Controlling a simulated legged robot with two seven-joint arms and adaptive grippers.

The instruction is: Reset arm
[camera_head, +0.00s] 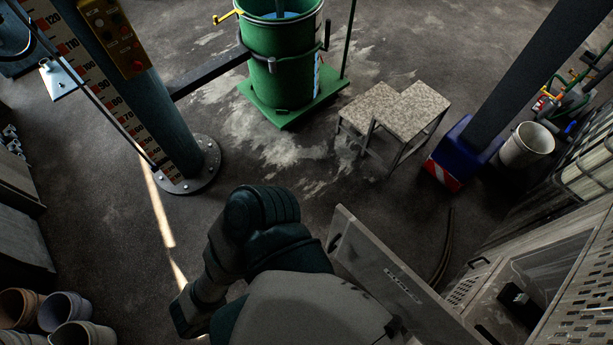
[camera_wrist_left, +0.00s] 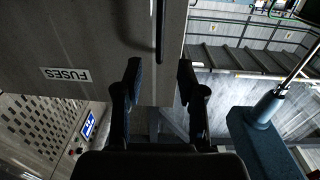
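My left gripper (camera_wrist_left: 159,75) is in the left wrist view. Its two dark fingers are spread apart and nothing is held between them. Behind them is a grey cabinet door (camera_wrist_left: 90,35) with an upside-down FUSES label and a dark vertical handle (camera_wrist_left: 160,32). I cannot tell how far the fingers are from the door. In the head view, my arm (camera_head: 265,235) rises from the bottom middle, and no gripper fingers can be made out there. The same door (camera_head: 385,275) stands open right of my arm. My right gripper is not seen.
The open grey cabinet (camera_head: 550,270) is at the lower right. A green vessel (camera_head: 283,60), a step stool (camera_head: 400,112) and a blue-footed post (camera_head: 463,150) stand farther back. A column (camera_head: 150,110) and buckets (camera_head: 65,310) are at left. Floor before the stool is clear.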

